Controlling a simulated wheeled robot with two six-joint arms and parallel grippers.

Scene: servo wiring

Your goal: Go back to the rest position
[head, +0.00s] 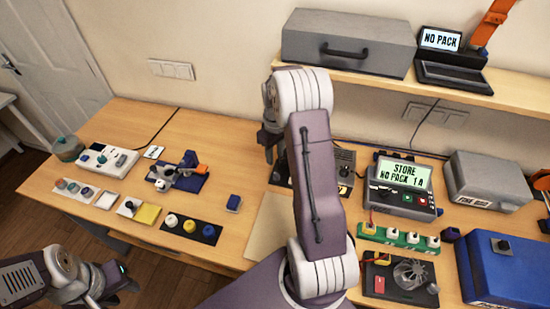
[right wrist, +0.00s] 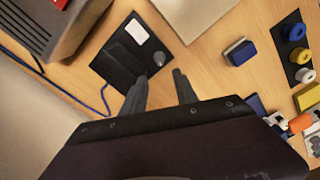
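My right arm reaches up the middle of the head view, and its gripper (head: 272,152) is over the back of the table, partly hidden by the wrist. In the right wrist view this gripper (right wrist: 160,86) has its two fingers apart with nothing between them. A black plate with a white label and a grey knob (right wrist: 130,52) lies in front of the fingers; I cannot tell whether they touch it. My left gripper (head: 118,284) is low at the left, off the table's front edge. It looks empty, but its finger opening is unclear.
A black tray with coloured spools (head: 191,229) and a blue block (head: 234,203) lie left of my right arm. To its right are a display unit reading "STORE NO PACK 1A" (head: 402,187), a green strip (head: 398,238) and a blue case (head: 508,268). A shelf (head: 390,84) runs behind.

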